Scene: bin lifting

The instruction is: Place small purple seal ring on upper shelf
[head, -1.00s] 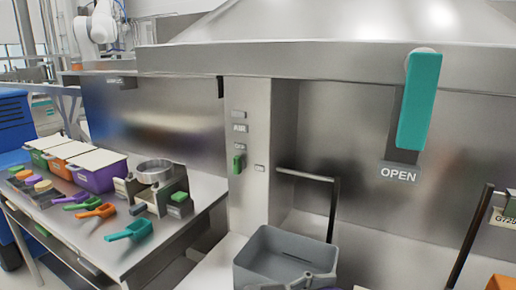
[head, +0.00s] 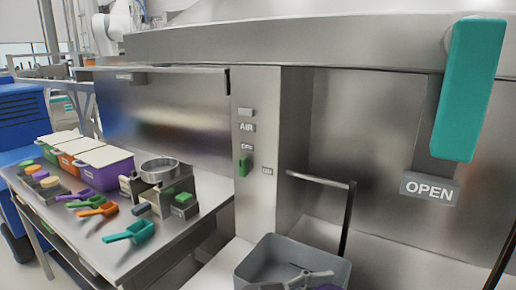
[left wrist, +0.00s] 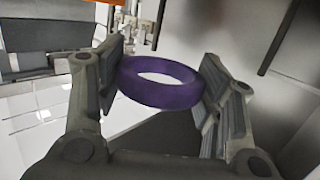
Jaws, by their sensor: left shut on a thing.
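The small purple seal ring (left wrist: 160,95) is in the left wrist view, held between the two fingers of my left gripper (left wrist: 162,88). The fingers press on its left and right sides, and its opening shows as a pale oval. My right gripper is in neither view. I cannot make out an upper shelf for certain in these frames.
A steel table (head: 75,225) at left holds lidded bins, including a purple one (head: 105,172), coloured scoops and a round metal sieve (head: 159,168). A grey bin (head: 290,262) stands at bottom centre. A teal handle (head: 468,90) hangs at right above an OPEN sign (head: 430,188).

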